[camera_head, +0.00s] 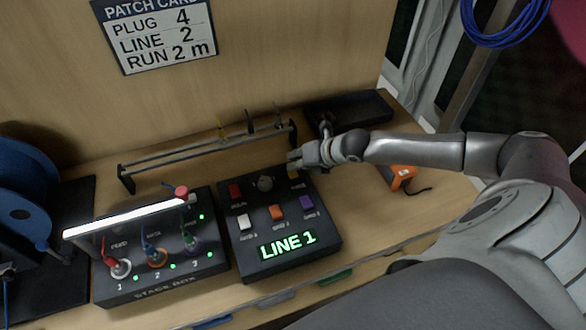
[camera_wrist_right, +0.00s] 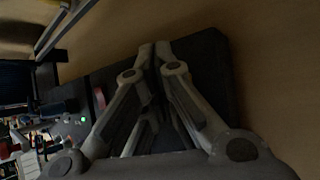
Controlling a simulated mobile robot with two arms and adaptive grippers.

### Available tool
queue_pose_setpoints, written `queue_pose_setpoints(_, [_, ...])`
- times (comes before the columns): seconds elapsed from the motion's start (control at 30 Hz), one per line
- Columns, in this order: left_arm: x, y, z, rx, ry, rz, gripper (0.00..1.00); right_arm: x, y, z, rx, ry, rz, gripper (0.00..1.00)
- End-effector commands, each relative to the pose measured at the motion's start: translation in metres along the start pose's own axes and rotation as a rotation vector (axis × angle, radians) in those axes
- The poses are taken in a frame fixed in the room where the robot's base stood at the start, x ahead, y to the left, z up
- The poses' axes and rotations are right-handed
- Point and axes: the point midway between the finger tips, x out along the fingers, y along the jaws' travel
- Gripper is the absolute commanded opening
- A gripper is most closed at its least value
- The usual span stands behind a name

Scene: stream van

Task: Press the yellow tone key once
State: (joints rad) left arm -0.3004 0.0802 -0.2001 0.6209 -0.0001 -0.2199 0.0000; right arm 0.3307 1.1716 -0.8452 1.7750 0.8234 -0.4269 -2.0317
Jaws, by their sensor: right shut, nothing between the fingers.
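The black tone box (camera_head: 328,238) stands on the bench with a green "LINE 1" display (camera_head: 287,245). The yellow tone key (camera_head: 294,174) is at its far right corner, mostly hidden by my right gripper (camera_head: 292,160). That gripper is shut and empty, its tips over or beside the key; I cannot tell whether they touch it. In the wrist view the shut fingers (camera_wrist_right: 155,52) lie in front of a dark box, and no yellow shows. My left gripper is out of view.
The box also bears red (camera_head: 235,190), white (camera_head: 245,222), orange (camera_head: 277,212) and purple (camera_head: 306,202) keys and a knob (camera_head: 265,183). A stack box (camera_head: 160,290) with cables stands left. A rail (camera_head: 200,145) runs behind. An orange item (camera_head: 401,176) lies right.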

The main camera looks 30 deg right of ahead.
Motion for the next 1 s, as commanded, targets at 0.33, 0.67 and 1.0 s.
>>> queue_pose_setpoints(0.33, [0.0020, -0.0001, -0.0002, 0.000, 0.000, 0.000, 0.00, 0.0044, -0.0032, -0.0032, 0.000, 0.000, 0.000, 0.00])
queue_pose_setpoints(0.67, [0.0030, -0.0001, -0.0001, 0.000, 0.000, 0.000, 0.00, 0.0055, -0.0038, -0.0041, 0.000, 0.000, 0.000, 0.00])
queue_pose_setpoints(1.0, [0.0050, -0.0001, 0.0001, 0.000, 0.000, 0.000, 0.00, 0.0084, -0.0057, -0.0061, 0.000, 0.000, 0.001, 0.00])
